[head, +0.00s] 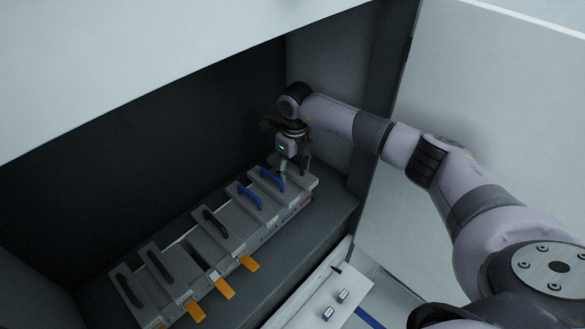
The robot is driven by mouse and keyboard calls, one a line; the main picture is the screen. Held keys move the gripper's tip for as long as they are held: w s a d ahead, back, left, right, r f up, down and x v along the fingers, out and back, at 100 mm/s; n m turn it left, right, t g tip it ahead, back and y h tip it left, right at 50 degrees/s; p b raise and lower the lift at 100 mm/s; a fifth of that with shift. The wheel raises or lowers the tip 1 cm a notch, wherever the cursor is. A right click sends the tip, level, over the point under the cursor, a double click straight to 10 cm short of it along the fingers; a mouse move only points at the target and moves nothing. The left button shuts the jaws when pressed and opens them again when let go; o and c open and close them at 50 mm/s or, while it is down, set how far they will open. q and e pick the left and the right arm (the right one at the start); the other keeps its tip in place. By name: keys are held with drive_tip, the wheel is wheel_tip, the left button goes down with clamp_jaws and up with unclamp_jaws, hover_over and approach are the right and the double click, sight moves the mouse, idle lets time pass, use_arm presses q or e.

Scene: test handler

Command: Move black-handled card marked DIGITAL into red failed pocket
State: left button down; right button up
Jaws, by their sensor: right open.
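A row of grey cards with handles stands in a rack inside the dark recess in the head view. Black handles show on the left part, one at the far left (130,291), one beside it (160,266) and one near the middle (215,223). Two cards at the right end have blue handles, the nearer (250,197) and the farther (268,178). The lettering is too small to read, so I cannot tell which card is marked DIGITAL. My right gripper (291,170) is open, pointing down at the farther blue handle; contact is unclear. My left gripper is out of view.
Orange tabs (249,264) stick out from the rack's front. A dark gap (198,256) lies between two black-handled cards. A pale tray (310,312) with small pale pieces is below, in front. Recess walls close in behind and at the right.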

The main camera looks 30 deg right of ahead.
sight(293, 160)
drive_tip(key=shift+r, duration=0.4)
wheel_tip(293, 160, up, 7)
drive_tip(key=shift+s+d+f, duration=0.1)
drive_tip(key=shift+s+f, duration=0.05)
drive_tip(key=shift+s+f, duration=0.1)
idle(0.8)
